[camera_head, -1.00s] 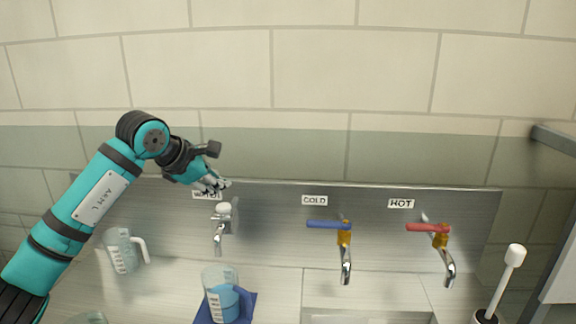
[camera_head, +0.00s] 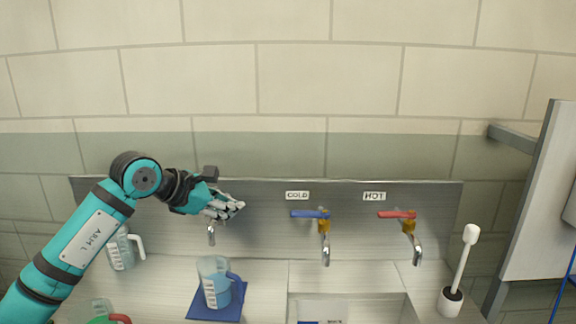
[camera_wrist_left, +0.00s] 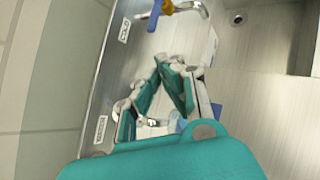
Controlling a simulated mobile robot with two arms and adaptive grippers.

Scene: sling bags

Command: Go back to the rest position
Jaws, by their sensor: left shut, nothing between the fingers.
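My left gripper (camera_head: 228,207) is shut and empty. It is in front of the steel back panel, over the left tap (camera_head: 211,236), and hides that tap's top and label. In the left wrist view the shut fingers (camera_wrist_left: 160,70) show above the counter. My right gripper is not in view. A second clear jug (camera_head: 120,252) with a white handle stands farther left, partly behind my arm.
The cold tap with blue lever (camera_head: 308,214) and hot tap with red lever (camera_head: 396,214) are right of the gripper, above a sink (camera_head: 360,306). A white brush (camera_head: 460,265) stands in a holder at right. A jug with a red handle (camera_head: 112,319) is at bottom left.

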